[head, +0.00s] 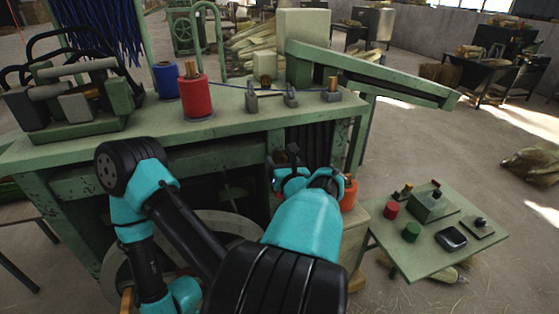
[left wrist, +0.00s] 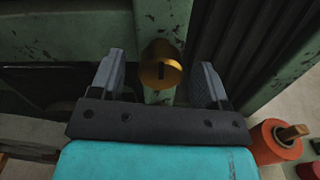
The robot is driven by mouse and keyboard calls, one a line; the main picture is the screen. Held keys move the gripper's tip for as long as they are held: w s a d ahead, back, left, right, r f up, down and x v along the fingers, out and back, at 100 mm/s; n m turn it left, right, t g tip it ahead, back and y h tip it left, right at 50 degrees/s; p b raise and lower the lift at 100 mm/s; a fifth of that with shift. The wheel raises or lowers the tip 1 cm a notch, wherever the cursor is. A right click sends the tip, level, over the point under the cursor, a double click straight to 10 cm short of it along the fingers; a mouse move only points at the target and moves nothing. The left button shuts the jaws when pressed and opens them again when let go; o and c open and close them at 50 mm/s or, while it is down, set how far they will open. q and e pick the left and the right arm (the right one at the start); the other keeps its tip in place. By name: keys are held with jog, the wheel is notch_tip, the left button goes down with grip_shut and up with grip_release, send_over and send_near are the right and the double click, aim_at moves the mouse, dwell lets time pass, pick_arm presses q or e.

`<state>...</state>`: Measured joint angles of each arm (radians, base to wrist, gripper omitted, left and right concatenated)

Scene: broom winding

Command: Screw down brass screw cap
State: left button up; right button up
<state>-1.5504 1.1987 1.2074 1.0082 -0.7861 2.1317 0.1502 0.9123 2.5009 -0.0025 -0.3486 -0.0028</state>
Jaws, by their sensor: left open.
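My left gripper (left wrist: 161,66) is open, with one finger on each side of the cap and a gap to both. In the head view my left gripper (head: 287,168) is in front of the bench's front side, below the tabletop, and the cap is hidden there. My right gripper is not in view.
The green bench (head: 225,125) carries a red spool (head: 197,97), a blue spool (head: 166,80) and metal clamps. An orange roller (left wrist: 275,142) is close to the gripper's right. A small green side table (head: 425,262) with several small parts is at the right. Open floor lies beyond.

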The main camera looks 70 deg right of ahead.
pick_arm(q)
jog(key=shift+w+d, duration=0.45)
jog(key=shift+d, duration=0.15)
jog(key=shift+c, duration=0.2)
jog(key=c, duration=0.9)
